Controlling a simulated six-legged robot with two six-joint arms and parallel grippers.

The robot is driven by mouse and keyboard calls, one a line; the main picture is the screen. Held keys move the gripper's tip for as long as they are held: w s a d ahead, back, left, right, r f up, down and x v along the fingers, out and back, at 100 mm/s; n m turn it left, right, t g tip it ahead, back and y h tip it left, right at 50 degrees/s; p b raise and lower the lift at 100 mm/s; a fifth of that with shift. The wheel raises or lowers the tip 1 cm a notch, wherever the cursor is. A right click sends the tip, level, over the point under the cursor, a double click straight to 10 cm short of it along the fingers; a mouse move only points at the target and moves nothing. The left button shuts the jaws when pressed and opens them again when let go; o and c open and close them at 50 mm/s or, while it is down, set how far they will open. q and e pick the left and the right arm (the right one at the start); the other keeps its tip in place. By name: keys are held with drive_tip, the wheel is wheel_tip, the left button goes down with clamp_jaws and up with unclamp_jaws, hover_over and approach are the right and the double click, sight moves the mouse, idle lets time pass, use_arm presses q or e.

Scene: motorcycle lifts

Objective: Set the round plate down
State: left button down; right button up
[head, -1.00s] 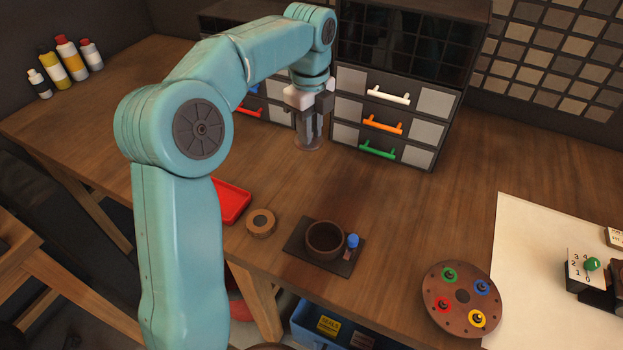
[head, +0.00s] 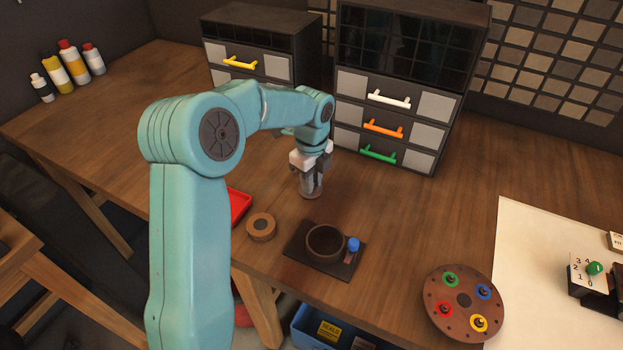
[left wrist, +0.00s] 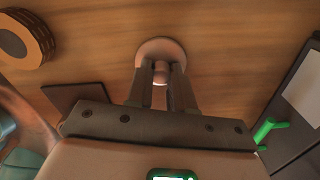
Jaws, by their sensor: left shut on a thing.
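My left gripper (head: 311,182) is shut on the upright stem of a small pale round plate (head: 310,194), low over the wooden table in front of the drawer cabinets. In the left wrist view the round plate (left wrist: 160,48) shows beyond the fingertips (left wrist: 161,78), with the stem between them. I cannot tell whether the plate touches the table. My right gripper is not in view.
A brown ring (head: 261,227) and a dark square mat (head: 343,264) with a round bowl (head: 325,243) and a blue-topped item lie nearer. A red tray (head: 239,205) is partly behind my arm. A brown disc (head: 434,313) with coloured rings lies right. The table right of the gripper is clear.

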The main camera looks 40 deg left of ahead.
use_arm(q)
drive_tip(key=shift+f, duration=0.25)
drive_tip(key=c, duration=1)
unclamp_jaws()
drive_tip(key=shift+r, duration=0.2)
wheel_tip(320, 180, up, 12)
